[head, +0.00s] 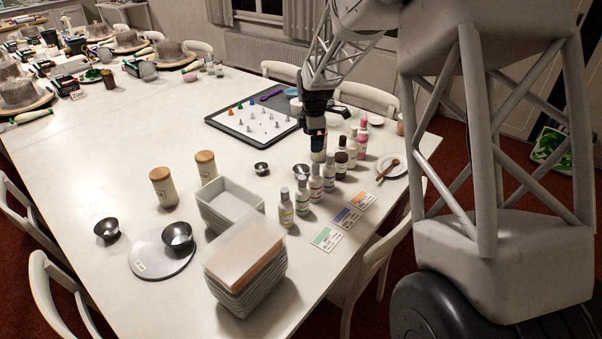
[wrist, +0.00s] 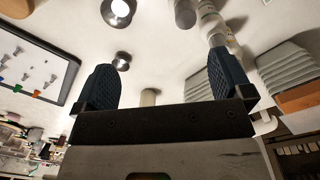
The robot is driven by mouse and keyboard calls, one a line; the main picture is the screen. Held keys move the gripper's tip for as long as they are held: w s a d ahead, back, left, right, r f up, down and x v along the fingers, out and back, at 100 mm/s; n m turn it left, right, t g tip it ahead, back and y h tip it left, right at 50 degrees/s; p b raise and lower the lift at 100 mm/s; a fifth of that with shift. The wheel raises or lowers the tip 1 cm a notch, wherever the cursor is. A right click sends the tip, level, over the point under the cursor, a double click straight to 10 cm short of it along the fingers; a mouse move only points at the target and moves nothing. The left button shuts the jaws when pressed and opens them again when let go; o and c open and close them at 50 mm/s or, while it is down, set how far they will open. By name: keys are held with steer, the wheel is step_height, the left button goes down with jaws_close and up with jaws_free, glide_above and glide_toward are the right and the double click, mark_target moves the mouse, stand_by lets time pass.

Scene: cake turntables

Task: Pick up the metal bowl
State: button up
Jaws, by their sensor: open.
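Several metal bowls are on the white table. Two small ones, a left one (head: 261,169) and a right one (head: 301,171), sit left of the bottle row. A larger bowl (head: 177,236) rests on a round grey board, and another (head: 107,230) stands on the table left of it. My gripper (head: 317,130) points down over the table behind the bottles, close to the two small bowls. In the wrist view, my gripper (wrist: 163,70) is open with nothing between its fingers. Two bowls show there, one at the top edge (wrist: 118,12) and one (wrist: 122,61) near the left finger.
Several bottles (head: 315,184) stand in a row close to my gripper. A dark tray with piping nozzles (head: 240,127) lies behind left. Stacked containers (head: 265,283) and two wood-lidded jars (head: 163,187) stand nearer the front. The table's left half has free room.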

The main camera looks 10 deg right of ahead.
mark_target(301, 170)
steer(key=w+a+f+n, duration=0.2)
steer(key=w+f+n, duration=0.3)
steer(key=w+f, duration=0.6)
step_height(301, 170, down, 3)
steer(key=shift+a+f+n+g, duration=0.1)
steer(key=shift+a+n+g, duration=0.15)
steer(key=shift+n+g, duration=0.05)
steer(key=shift+f, duration=1.3)
steer(key=shift+s+f, duration=0.1)
steer(key=shift+f, duration=2.5)
steer(key=c, duration=0.9)
